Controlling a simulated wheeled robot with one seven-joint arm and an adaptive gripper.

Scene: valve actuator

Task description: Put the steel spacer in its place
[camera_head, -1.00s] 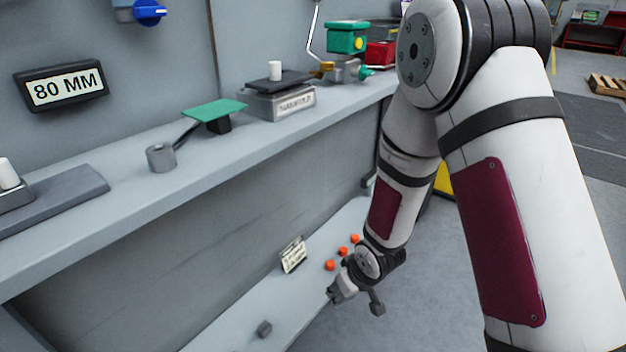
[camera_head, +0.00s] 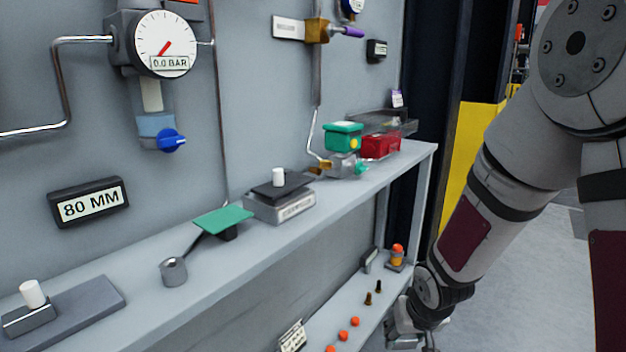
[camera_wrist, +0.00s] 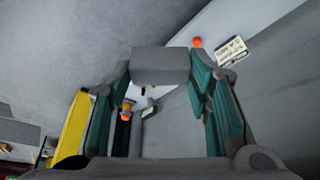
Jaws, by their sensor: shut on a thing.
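In the wrist view, a plain grey block (camera_wrist: 162,65), which looks like the steel spacer, sits across between the fingertips of my gripper (camera_wrist: 163,82). The green-lined fingers are shut on it from both sides. In the head view my gripper (camera_head: 405,335) is low at the right, by the lower shelf's outer end. The block in it cannot be made out there. On the upper shelf stands a grey block (camera_head: 294,208) with a dark plate (camera_head: 283,188) and a white cylinder (camera_head: 278,177) on top. Which spot is the spacer's place, I cannot tell.
The upper shelf (camera_head: 130,320) also bears a green plate (camera_head: 222,220), a grey cylinder (camera_head: 173,271), a green-topped valve unit (camera_head: 343,137) and a red box (camera_head: 380,145). Orange caps (camera_head: 343,335) and dark fittings (camera_head: 368,299) lie on the lower shelf. Free floor lies right.

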